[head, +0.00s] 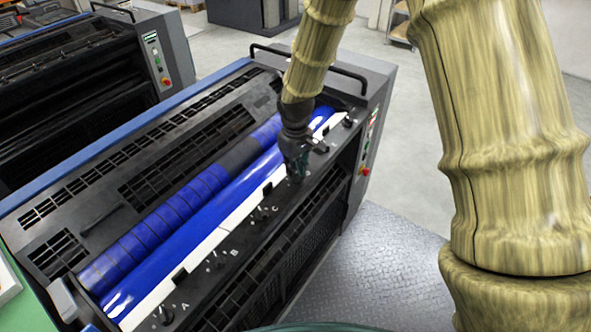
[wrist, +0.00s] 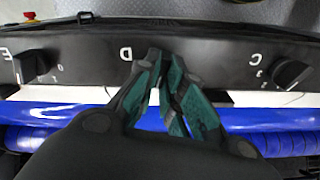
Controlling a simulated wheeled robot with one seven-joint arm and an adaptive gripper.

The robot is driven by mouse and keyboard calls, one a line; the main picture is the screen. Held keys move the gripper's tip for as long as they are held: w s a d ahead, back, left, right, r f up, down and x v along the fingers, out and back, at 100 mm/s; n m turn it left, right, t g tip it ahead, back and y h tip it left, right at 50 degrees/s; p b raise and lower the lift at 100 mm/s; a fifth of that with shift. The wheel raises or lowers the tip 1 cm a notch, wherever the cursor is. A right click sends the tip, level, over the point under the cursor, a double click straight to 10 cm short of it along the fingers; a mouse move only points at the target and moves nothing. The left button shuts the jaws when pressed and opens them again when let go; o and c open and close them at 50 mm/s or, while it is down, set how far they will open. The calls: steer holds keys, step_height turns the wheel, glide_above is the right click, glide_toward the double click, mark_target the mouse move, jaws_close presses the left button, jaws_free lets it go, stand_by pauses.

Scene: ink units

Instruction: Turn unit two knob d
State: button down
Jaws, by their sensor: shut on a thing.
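My gripper (head: 297,172) reaches down to the black knob rail of the nearer ink unit (head: 205,190). In the wrist view, the two dark green fingers of my gripper (wrist: 165,62) are close together at the place marked with the letter D (wrist: 126,54). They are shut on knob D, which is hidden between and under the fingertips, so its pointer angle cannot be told.
Knob E (wrist: 31,68) and knob C (wrist: 292,74) flank my gripper in the wrist view. Knob A (head: 164,315) is at the rail's near end. A black handrail (head: 330,67) and a side panel with a red button (head: 365,171) stand at the unit's far end. Another unit (head: 80,70) stands behind.

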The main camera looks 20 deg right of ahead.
steer(key=m, duration=0.6)
steer(key=shift+s+d+f, duration=0.1)
steer(key=m+p, duration=0.1)
steer(key=m, duration=0.4)
steer(key=shift+d+m, duration=0.1)
steer(key=shift+m, duration=0.3)
steer(key=c, duration=1.5)
jaws_free()
steer(key=shift+c, duration=0.2)
step_height(320, 180, up, 12)
